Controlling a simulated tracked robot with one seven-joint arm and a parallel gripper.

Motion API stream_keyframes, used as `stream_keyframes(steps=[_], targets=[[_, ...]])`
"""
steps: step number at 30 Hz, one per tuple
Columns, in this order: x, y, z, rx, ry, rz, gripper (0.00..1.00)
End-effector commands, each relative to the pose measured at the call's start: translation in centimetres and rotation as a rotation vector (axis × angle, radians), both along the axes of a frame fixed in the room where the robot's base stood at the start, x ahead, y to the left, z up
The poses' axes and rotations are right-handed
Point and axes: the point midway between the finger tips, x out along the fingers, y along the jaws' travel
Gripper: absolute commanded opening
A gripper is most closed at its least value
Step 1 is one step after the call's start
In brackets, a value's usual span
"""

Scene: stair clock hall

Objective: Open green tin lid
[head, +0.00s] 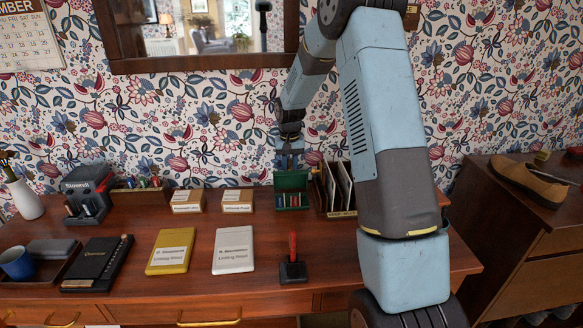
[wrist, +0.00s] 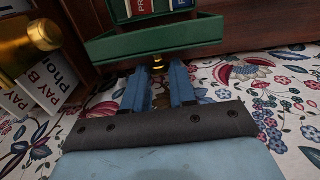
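The green tin (head: 292,199) stands near the back of the desk, with small coloured items showing inside. Its green lid (head: 291,180) stands raised at the tin's rear, so the inside is visible. In the wrist view the lid (wrist: 155,40) crosses the top, with a small brass knob (wrist: 158,62) at its near edge and printed items beyond it. My gripper (head: 289,158) is just above and behind the lid. In the wrist view the blue fingers (wrist: 160,70) are apart, with a gap between them. The knob lies at their tips; whether they touch it I cannot tell.
A card rack (head: 337,190) stands close right of the tin, and two small boxes (head: 237,200) stand left. A black stamp-like thing with a red handle (head: 293,266) is in front. The patterned wall (head: 226,133) is close behind. A mirror (head: 198,37) hangs above.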

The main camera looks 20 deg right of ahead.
Motion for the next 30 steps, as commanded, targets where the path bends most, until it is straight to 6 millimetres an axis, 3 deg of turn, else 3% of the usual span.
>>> stream_keyframes(steps=[6, 15, 30], targets=[[-0.1, 0.0, 0.0, 0.001, 0.003, 0.000, 0.47], [-0.1, 0.0, 0.3, 0.000, 0.003, 0.000, 0.47], [-0.1, 0.0, 6.6, 0.001, 0.003, 0.000, 0.47]])
